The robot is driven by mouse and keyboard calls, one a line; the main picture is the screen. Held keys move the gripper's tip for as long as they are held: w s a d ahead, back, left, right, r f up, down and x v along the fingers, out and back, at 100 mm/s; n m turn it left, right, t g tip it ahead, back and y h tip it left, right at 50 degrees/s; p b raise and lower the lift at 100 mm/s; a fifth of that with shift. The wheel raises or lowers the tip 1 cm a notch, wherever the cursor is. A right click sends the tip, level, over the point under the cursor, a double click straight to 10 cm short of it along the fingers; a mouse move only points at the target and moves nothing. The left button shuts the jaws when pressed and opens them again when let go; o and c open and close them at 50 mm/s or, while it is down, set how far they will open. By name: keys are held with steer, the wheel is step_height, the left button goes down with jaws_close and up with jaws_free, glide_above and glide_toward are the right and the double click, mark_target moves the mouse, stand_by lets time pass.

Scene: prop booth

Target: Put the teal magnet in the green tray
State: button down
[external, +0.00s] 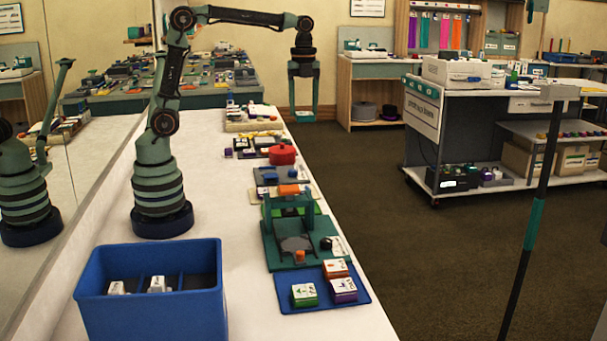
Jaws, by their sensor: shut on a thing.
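My gripper (303,116) hangs in the air at the top middle of the external view, beyond the far right edge of the white table. Its fingers point down and are shut on a small teal block with a pale top (304,118), which looks like the teal magnet. The fingers partly hide it. A flat dark green base (272,256) with an upright green frame lies on the table, well below and nearer than my gripper.
A blue tray (363,301) holds green, orange and purple blocks. A blue divided bin (150,315) stands at front left. A red round pot (282,155) and several small boards line the table's right edge. A mirror is on the left, a dark pole (530,240) on the right.

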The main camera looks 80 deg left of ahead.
step_height(320, 180, down, 26)
steer(key=shift+a+f, duration=0.1)
stand_by(0.6)
stand_by(0.4)
steer(key=shift+c, duration=0.3)
jaws_free()
step_height(320, 180, up, 12)
stand_by(0.3)
